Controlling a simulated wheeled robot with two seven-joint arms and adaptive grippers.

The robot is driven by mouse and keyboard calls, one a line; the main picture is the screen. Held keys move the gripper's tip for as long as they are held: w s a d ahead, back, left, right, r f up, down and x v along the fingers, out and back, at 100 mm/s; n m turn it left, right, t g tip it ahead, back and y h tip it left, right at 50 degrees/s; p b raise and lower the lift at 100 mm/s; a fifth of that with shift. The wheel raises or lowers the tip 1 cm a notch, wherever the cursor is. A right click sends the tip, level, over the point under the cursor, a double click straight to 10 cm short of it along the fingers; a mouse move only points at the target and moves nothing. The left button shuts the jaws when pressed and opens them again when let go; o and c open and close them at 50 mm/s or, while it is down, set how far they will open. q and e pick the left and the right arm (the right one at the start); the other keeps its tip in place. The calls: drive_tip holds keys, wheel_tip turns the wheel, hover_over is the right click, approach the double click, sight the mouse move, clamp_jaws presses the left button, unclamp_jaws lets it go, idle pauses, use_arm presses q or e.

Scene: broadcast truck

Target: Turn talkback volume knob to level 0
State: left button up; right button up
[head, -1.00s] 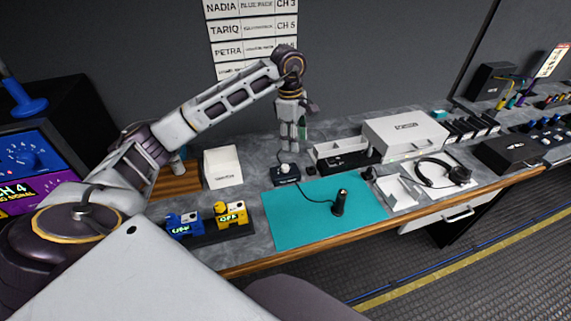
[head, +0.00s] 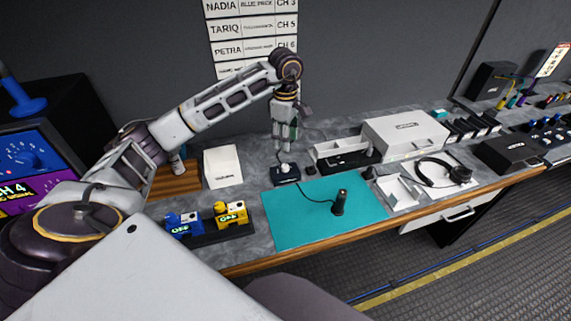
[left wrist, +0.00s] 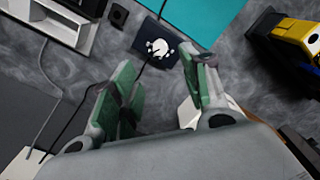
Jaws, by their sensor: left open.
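The talkback volume knob (head: 285,169) is a small white knob on a dark box (head: 287,180) at the back edge of the teal mat. It also shows as a white knob in the left wrist view (left wrist: 158,47), at the top middle. My left gripper (head: 284,148) points down just above the knob in the head view, apart from it. In the left wrist view its green-padded fingers (left wrist: 162,72) are spread, with the knob beyond the gap between them and nothing held. The knob's level marks are too small to read. My right gripper is not in view.
A teal mat (head: 290,228) holds a black upright handset (head: 340,202) with a cable to the dark box. A white tray (head: 345,148) stands to the right, a white box (head: 222,167) to the left. Blue and yellow units (head: 231,213) sit at the front left.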

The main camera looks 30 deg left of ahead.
sight(285, 166)
use_arm(q)
wheel_tip(285, 166, down, 10)
drive_tip(key=shift+p, duration=0.45)
drive_tip(key=shift+f, duration=0.9)
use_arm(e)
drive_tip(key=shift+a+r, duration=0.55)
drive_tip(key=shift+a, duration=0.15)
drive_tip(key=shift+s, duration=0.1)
use_arm(q)
clamp_jaws()
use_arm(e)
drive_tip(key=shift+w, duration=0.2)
